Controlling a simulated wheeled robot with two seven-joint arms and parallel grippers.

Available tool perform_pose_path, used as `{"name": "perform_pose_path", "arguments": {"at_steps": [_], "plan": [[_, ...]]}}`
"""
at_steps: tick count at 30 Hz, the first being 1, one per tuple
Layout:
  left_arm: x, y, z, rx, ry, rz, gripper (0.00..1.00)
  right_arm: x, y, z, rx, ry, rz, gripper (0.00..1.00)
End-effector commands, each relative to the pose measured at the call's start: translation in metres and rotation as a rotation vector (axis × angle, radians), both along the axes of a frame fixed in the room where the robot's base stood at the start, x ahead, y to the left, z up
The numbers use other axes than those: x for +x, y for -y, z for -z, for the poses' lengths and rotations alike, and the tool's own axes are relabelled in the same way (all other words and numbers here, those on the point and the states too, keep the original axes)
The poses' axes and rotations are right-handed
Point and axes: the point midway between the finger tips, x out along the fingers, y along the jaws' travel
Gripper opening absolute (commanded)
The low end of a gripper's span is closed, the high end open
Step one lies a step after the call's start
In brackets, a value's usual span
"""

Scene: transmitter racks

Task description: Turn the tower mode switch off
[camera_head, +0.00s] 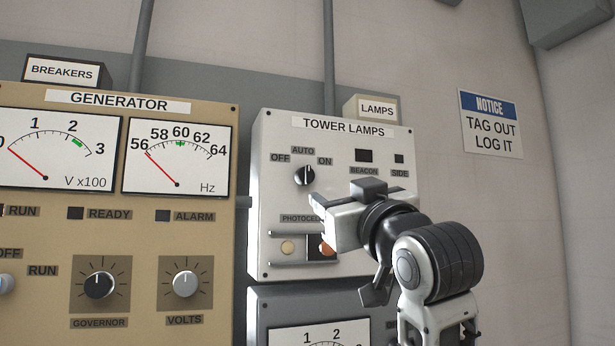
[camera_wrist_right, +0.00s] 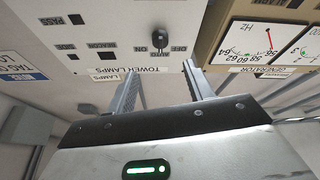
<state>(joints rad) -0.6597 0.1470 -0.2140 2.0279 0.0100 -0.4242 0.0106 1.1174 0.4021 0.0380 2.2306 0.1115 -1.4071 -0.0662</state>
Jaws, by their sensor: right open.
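The tower mode switch (camera_head: 304,175) is a round black knob on the white TOWER LAMPS panel (camera_head: 262,215), with OFF, AUTO and ON labels around it. A small white mark shows near its top; its exact setting is hard to tell. My right gripper (camera_head: 325,208) is just below and right of the knob in the head view, in front of the panel. In the wrist view, which looks upside down, the right gripper (camera_wrist_right: 162,68) has its two fingers spread, with nothing between them. The knob (camera_wrist_right: 160,40) lies beyond the fingertips, apart from them. My left gripper is out of view.
The tan GENERATOR panel (camera_head: 140,235) with dials and knobs stands close on the left. Another grey panel (camera_head: 300,300) with a meter sits below. My right gripper partly hides the PHOTOCELL part. A NOTICE sign (camera_head: 490,124) hangs on the wall at right.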

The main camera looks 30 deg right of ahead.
Motion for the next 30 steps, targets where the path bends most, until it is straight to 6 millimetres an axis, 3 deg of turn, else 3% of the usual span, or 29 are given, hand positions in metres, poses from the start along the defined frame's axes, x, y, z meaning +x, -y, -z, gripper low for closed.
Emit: {"name": "perform_pose_path", "arguments": {"at_steps": [9,15,21,30], "plan": [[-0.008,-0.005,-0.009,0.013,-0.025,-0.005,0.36,0.066,0.013,-0.03,0.002,-0.006,0.0,0.52],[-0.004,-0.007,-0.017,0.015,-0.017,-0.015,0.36,0.097,0.02,-0.042,0.001,-0.003,-0.001,0.52],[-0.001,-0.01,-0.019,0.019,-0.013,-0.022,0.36,0.112,0.023,-0.046,0.001,-0.002,0.0,0.52],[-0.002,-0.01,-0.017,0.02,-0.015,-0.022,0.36,0.114,0.023,-0.046,0.0,0.0,0.0,0.52]]}}
